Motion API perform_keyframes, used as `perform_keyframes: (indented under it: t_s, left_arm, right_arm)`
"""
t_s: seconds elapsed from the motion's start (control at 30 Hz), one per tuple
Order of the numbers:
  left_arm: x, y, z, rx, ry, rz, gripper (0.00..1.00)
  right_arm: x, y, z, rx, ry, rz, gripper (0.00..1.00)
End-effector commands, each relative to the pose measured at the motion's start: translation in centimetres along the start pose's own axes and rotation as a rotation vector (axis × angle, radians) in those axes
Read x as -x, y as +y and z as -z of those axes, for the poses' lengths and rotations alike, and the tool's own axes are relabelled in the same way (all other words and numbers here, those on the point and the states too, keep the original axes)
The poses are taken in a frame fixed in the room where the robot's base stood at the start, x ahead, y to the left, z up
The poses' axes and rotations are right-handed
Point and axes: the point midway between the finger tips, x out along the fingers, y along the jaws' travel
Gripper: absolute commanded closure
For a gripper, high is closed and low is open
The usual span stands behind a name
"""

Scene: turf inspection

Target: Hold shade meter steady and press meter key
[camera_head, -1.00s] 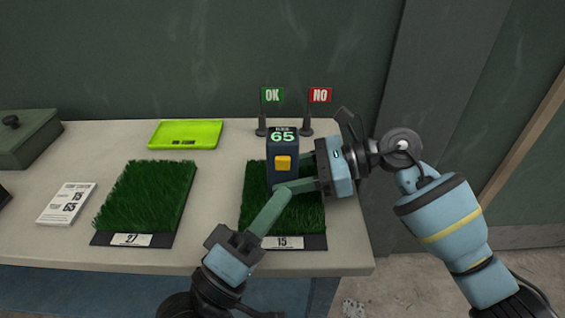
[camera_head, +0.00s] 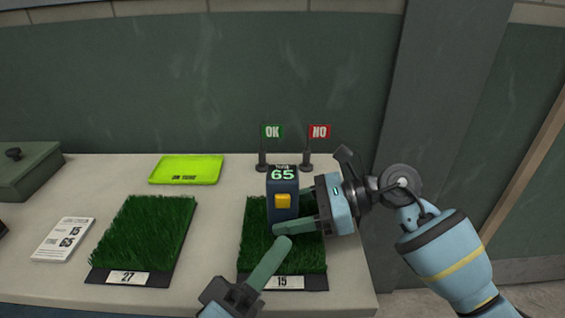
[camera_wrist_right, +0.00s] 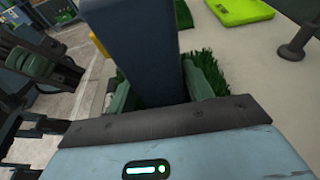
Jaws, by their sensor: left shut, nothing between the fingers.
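The shade meter (camera_head: 284,184) is a dark blue upright block with a green "65" on its display and a yellow key (camera_head: 283,201) on its front face. It stands over the right turf sample (camera_head: 258,250); whether it touches the grass is hidden. My right gripper (camera_head: 291,213) is shut on the meter from the right, one finger across its lower front. The right wrist view shows the meter (camera_wrist_right: 135,45) between both fingers. My left gripper (camera_head: 285,242) is shut and empty, its tip below and in front of the key, apart from it.
The left turf sample (camera_head: 147,233) is labelled 27, the right one 15. A printed card (camera_head: 64,239) lies at left. A lime tray (camera_head: 187,169), a green OK flag (camera_head: 272,132) and a red NO flag (camera_head: 319,132) stand behind. A green lidded box (camera_head: 25,172) is far left.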

Motion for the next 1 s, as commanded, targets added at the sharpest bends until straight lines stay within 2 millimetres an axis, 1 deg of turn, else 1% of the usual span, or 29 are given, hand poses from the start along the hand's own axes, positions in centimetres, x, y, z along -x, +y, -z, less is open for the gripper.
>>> perform_keyframes:
  t_s: [0.03,0.1,0.13,0.4,0.53,0.67,0.9,1.0]
  left_arm:
    - [0.0,0.0,0.0,0.0,0.0,0.0,1.0]
    - [0.0,0.0,0.0,0.0,0.0,0.0,1.0]
    - [0.0,0.0,0.0,0.0,0.0,0.0,1.0]
    - [0.0,0.0,0.0,0.0,0.0,0.0,1.0]
    - [0.0,0.0,0.0,0.0,0.0,0.0,1.0]
    - [0.0,0.0,0.0,0.0,0.0,0.0,1.0]
    - [0.0,0.0,0.0,0.0,0.0,0.0,1.0]
    - [0.0,0.0,0.0,0.0,0.0,0.0,1.0]
  right_arm:
    - [0.0,0.0,0.0,0.0,0.0,0.0,0.42]
    - [0.0,0.0,0.0,0.0,0.0,0.0,0.33]
    - [0.0,0.0,0.0,0.0,0.0,0.0,0.31]
    - [0.1,0.0,0.0,0.0,0.0,0.0,0.31]
    - [1.0,0.0,0.0,0.0,0.0,0.001,0.31]
    - [3.0,-0.1,0.0,0.001,0.002,0.003,0.31]
    - [7.8,-0.1,0.0,0.0,0.002,0.003,0.31]
    - [9.5,0.0,0.0,0.0,0.002,0.002,0.31]
